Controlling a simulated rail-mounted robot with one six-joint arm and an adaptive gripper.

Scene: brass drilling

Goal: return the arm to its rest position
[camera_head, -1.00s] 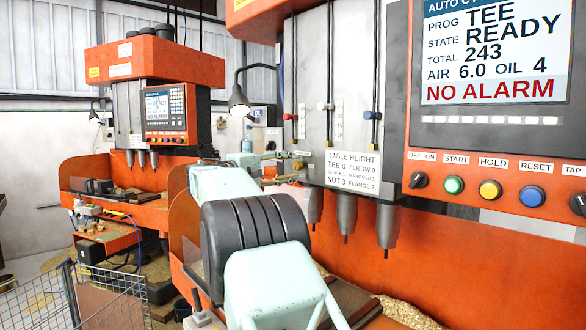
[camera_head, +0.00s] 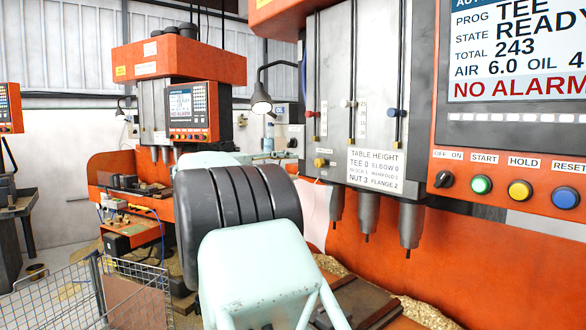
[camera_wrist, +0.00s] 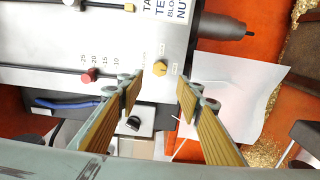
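My gripper (camera_wrist: 159,98) shows in the wrist view with its two yellow-padded fingers apart. Nothing is held between them. Behind the fingers are the grey front of the near drilling machine, a yellow knob (camera_wrist: 160,68) and a white sheet (camera_wrist: 232,95). In the head view my pale green arm with its dark ribbed section fills the lower middle, in front of the near machine (camera_head: 425,75). The fingers cannot be made out clearly there.
The near machine's panel (camera_head: 520,120) reads READY and NO ALARM. Three spindles (camera_head: 372,225) hang above brass chips (camera_head: 425,312). A second orange machine (camera_head: 180,60) stands behind at left. A wire cart (camera_head: 60,300) is at lower left. Open floor lies at far left.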

